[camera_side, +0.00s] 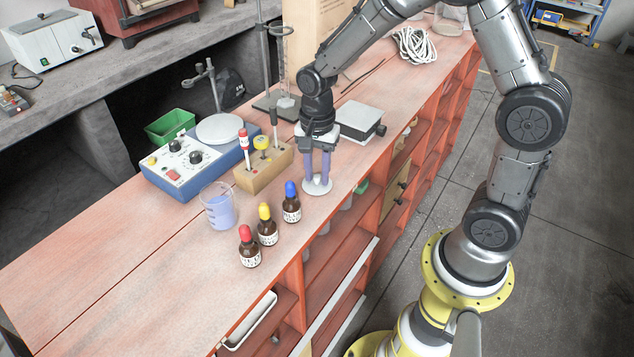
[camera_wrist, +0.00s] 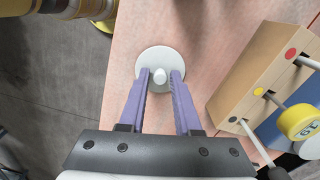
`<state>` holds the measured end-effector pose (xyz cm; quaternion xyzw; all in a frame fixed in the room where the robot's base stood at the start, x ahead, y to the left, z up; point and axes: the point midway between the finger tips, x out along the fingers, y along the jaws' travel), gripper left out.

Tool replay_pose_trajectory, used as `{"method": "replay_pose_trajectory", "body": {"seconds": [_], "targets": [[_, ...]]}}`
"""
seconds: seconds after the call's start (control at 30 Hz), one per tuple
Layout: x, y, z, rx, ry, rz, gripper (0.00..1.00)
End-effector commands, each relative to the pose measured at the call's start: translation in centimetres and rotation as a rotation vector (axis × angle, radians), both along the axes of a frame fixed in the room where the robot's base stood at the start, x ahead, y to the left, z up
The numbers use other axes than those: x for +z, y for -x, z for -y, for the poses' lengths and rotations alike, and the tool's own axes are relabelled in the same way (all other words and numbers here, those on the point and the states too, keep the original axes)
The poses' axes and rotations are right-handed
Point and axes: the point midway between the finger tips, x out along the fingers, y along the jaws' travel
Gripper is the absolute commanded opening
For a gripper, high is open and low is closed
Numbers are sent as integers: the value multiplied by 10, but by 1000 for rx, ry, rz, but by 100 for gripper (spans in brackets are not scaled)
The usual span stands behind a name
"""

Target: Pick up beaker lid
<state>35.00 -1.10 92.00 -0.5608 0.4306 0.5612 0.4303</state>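The beaker lid (camera_side: 314,189) is a white disc lying on the bench near its front edge. In the wrist view the lid (camera_wrist: 159,55) shows a small round knob at its middle. My gripper (camera_side: 318,178) points straight down over the lid with its purple fingers low at the disc. In the wrist view my gripper (camera_wrist: 161,75) is open, one finger on each side of the knob, with a small gap on both sides. The glass beaker (camera_side: 218,208) stands to the left, uncovered, with bluish-purple liquid in it.
Three brown dropper bottles with blue (camera_side: 291,203), yellow (camera_side: 267,226) and red (camera_side: 249,248) caps stand left of the lid. A wooden rack (camera_side: 264,172) with tools and a blue hotplate stirrer (camera_side: 190,165) are behind. The bench's left end is clear.

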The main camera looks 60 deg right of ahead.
Motion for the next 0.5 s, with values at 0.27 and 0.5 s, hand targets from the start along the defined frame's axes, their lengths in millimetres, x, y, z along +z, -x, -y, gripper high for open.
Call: {"method": "replay_pose_trajectory", "body": {"seconds": [0.27,0.5], "targets": [[0,0,0,0,0,1,0],[0,0,0,0,0,1,0]]}}
